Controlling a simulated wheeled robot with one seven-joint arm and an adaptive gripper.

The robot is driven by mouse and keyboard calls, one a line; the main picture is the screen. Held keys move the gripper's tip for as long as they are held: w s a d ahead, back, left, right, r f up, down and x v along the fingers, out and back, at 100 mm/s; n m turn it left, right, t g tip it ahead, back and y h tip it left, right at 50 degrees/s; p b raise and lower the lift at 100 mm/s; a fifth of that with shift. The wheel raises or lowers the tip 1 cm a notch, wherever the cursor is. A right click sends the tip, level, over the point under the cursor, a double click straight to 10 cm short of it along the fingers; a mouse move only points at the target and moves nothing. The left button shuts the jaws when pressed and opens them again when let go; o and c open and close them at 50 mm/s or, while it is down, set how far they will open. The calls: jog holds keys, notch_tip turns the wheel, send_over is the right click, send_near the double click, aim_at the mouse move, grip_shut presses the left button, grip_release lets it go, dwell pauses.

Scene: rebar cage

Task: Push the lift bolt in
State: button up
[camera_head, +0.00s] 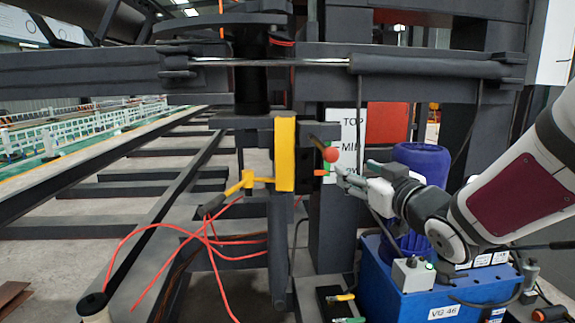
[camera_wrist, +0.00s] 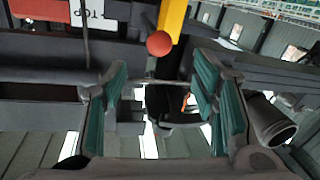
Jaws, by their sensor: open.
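A yellow piece (camera_head: 248,182) with a short upright stub and an arm sticks out left of the yellow upright bar (camera_head: 285,153); it may be the lift bolt, but I cannot tell for sure. A red ball knob (camera_head: 331,154) sits right of the bar, in front of a white label sign (camera_head: 349,130) reading TOP and MID. My gripper (camera_head: 342,176) is just right of and below the knob, empty. In the wrist view its two green-padded fingers stand wide apart (camera_wrist: 160,85), with the red knob (camera_wrist: 159,43) beyond them, apparently untouched.
A blue power unit (camera_head: 400,285) with a blue drum (camera_head: 422,162) stands under my arm. Thick dark beams (camera_head: 430,82) cross above. Red hoses (camera_head: 215,245) hang at the lower left. Dark floor rails run off to the left.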

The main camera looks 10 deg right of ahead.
aim_at(335, 159)
jog(key=w, duration=0.4)
jog(key=w+a+b, duration=0.1)
jog(key=w, duration=0.3)
jog(key=w+a+b, duration=0.1)
jog(key=w, duration=0.3)
jog(key=shift+w+a, duration=0.2)
jog(key=shift+w, duration=0.15)
jog(key=shift+c, duration=0.6)
